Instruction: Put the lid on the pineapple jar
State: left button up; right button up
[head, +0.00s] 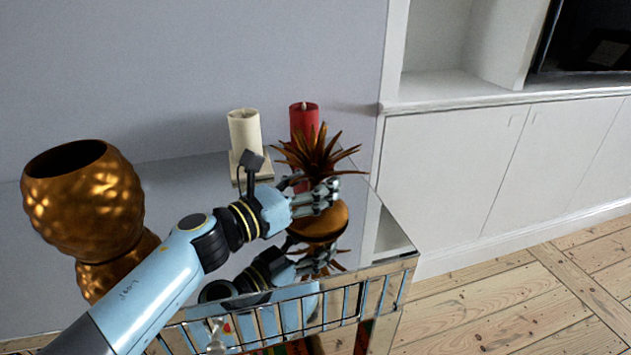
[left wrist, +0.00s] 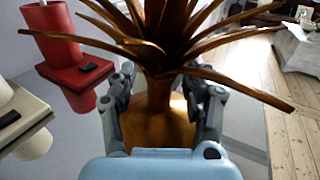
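The jar's lid, a copper-gold dome with a crown of spiky leaves (head: 318,158), stands upright on the mirrored tabletop, near its right end. My left gripper (head: 318,196) is at its neck, below the leaves. In the left wrist view the fingers stand on either side of the lid (left wrist: 160,118), with a gap showing beside the neck, so the gripper looks open around it. The leaves hide part of the fingertips. The open golden pineapple jar (head: 85,210) stands upright at the left of the tabletop, its dark mouth uncovered. My right gripper is not in view.
A cream candle (head: 244,130) and a red candle (head: 304,118) stand behind the lid by the wall; the red one also shows in the left wrist view (left wrist: 52,38). The mirrored tabletop (head: 185,190) is clear between jar and lid. White cabinets (head: 450,180) stand at right.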

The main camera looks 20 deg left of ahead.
pick_arm(q)
grip_shut()
dwell(0.6)
